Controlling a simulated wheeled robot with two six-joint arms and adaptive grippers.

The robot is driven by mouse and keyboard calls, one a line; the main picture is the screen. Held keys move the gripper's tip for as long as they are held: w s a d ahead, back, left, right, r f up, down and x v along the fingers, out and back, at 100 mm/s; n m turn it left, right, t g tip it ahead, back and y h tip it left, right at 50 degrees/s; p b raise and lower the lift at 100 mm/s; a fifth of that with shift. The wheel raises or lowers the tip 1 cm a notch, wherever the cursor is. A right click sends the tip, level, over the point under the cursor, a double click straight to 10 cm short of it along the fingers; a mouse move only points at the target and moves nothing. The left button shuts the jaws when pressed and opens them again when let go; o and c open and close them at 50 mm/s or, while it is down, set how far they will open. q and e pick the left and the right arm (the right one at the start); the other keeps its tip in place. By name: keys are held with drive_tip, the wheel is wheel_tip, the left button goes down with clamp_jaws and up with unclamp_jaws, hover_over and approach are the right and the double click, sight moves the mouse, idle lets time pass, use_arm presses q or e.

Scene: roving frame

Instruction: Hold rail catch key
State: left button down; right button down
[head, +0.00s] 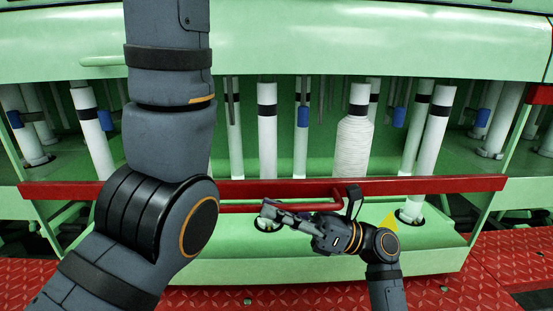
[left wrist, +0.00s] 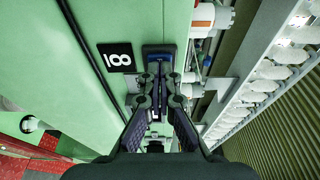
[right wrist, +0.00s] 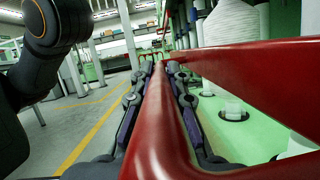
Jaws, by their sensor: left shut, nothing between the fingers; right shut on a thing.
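A long red rail (head: 440,184) runs across the front of the green machine; it also shows in the right wrist view (right wrist: 260,75). A thinner red bar (head: 310,207) bends off below it. My right gripper (head: 266,212) is shut on this bar, which runs between its fingers in the right wrist view (right wrist: 160,125). My left gripper (left wrist: 160,78) is shut and empty, out of sight in the head view. Its fingertips are close to a blue-edged part (left wrist: 158,49) on the green panel; contact cannot be told. I cannot make out which part is the catch key.
A black number plate (left wrist: 117,57) sits beside my left fingertips. White bobbins stand behind the rail, one wound with roving (head: 355,147). A row of white spools (left wrist: 275,72) is right of my left gripper. Red tread plates (head: 440,293) cover the floor in front.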

drive_tip(key=shift+s, duration=1.55)
drive_tip(key=c, duration=1.3)
unclamp_jaws()
drive_tip(key=shift+c, duration=0.2)
drive_tip(key=w+v, duration=0.1)
drive_tip(key=v, duration=1.1)
drive_tip(key=shift+s, duration=0.4)
